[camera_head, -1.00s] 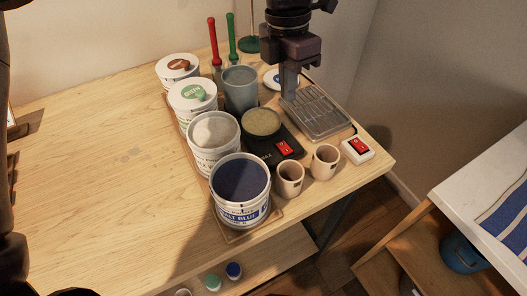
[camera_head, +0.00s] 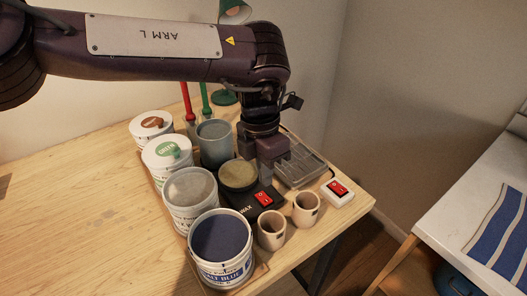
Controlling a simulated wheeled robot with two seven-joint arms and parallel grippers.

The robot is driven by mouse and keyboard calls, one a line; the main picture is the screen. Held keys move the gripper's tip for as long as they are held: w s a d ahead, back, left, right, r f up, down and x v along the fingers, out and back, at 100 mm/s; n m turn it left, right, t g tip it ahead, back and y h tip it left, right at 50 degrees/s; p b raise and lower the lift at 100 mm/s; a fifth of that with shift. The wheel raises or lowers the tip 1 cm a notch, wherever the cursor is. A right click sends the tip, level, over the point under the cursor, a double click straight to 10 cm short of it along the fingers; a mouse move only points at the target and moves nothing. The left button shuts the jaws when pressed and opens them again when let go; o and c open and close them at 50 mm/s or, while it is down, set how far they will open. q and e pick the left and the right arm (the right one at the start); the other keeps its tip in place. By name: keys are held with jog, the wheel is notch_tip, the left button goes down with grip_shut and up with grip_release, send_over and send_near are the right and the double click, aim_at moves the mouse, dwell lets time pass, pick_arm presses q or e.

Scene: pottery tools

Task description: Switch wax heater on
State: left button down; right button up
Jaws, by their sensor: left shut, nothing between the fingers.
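The wax heater is a black unit marked WAX (camera_head: 249,208), with a round pot of tan wax (camera_head: 238,174) on it. A red rocker switch (camera_head: 264,199) sits on its front right part. My left gripper (camera_head: 270,174) is shut and empty, pointing down. Its fingers show just behind the red switch, between the wax pot and the metal tray. I cannot tell whether they touch the heater. Which way the switch is set is too small to tell. My right gripper is not in view.
A metal tray (camera_head: 305,167) lies right of the heater, with a second red switch on a white box (camera_head: 338,192) nearby. Two small cups (camera_head: 271,230) (camera_head: 306,209) stand in front. Several glaze tubs, including a blue one (camera_head: 221,249), stand left. The table's left part is clear.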

aim_at(267, 202)
pick_arm(q)
jog(key=f, duration=0.4)
jog(key=shift+s+d+f+p, duration=0.15)
jog(key=shift+s+f+p, duration=0.15)
jog(key=shift+f+p, duration=0.1)
jog(key=shift+f, duration=0.3)
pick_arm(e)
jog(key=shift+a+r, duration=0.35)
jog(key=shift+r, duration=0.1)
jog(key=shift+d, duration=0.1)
pick_arm(q)
jog(key=shift+s+f, duration=0.1)
jog(key=shift+f, duration=0.1)
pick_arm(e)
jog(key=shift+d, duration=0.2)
